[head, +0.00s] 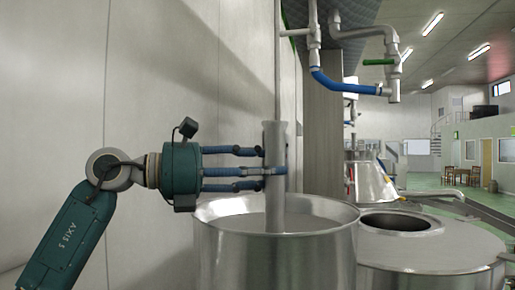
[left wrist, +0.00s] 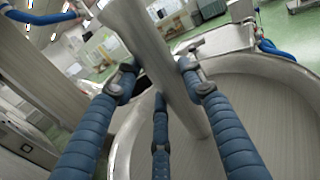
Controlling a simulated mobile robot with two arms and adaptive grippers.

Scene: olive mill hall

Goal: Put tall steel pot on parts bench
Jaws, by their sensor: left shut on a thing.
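The tall steel pot (head: 275,150) is a narrow grey upright cylinder with a slightly flared top. My left gripper (head: 265,171) comes in from the left, its blue fingers closed around the pot's middle. In the left wrist view the fingers (left wrist: 160,88) lie on both sides of the pot (left wrist: 160,60), which slants across the picture there. The pot's lower end reaches down inside the mouth of a large steel vat; whether it touches the vat cannot be told. I cannot make out the parts bench for certain. My right gripper is not in view.
The open steel vat (head: 225,255) stands directly under the pot. A lidded steel tank (head: 440,245) with a round opening adjoins it on the right. White and blue pipes (head: 335,82) hang above right. A pale wall (head: 60,110) is close on the left.

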